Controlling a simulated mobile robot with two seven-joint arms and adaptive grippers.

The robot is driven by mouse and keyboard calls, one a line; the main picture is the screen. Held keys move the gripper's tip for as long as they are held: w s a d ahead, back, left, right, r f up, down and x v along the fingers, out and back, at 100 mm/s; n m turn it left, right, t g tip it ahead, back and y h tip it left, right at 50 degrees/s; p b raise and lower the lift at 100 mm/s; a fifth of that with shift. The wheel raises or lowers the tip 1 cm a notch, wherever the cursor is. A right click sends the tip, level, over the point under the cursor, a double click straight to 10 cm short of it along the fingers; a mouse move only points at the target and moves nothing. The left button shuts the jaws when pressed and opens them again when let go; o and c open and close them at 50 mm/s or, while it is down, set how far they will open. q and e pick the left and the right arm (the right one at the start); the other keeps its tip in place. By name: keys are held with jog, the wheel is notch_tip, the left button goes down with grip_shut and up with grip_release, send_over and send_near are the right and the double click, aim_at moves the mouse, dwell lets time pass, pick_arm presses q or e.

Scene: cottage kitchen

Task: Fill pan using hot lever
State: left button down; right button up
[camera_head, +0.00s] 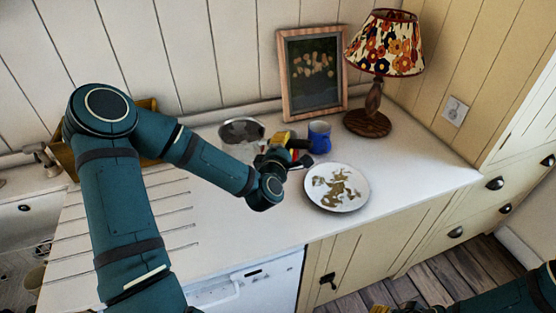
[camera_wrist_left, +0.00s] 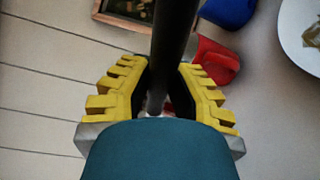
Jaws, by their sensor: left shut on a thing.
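The metal pan (camera_head: 241,130) sits over the counter near the back wall, and its inside looks empty. My left gripper (camera_head: 283,142) is to its right. In the left wrist view its yellow fingers (camera_wrist_left: 160,95) are shut on the dark pan handle (camera_wrist_left: 172,45). The end of the handle also shows just right of the gripper in the head view. My right gripper (camera_head: 388,308) only partly shows at the bottom edge.
A blue mug (camera_head: 319,137) and a red object (camera_head: 303,161) stand close to my left gripper. A patterned plate (camera_head: 336,187), a lamp (camera_head: 386,60) and a picture frame (camera_head: 312,70) are to the right. The sink (camera_head: 20,225) is at the left.

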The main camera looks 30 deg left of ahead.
pick_arm(q)
jog(key=shift+f+b, duration=0.8)
jog(key=shift+f, duration=3.75)
jog(key=shift+s+r, duration=0.1)
jog(key=c, duration=1)
grip_release()
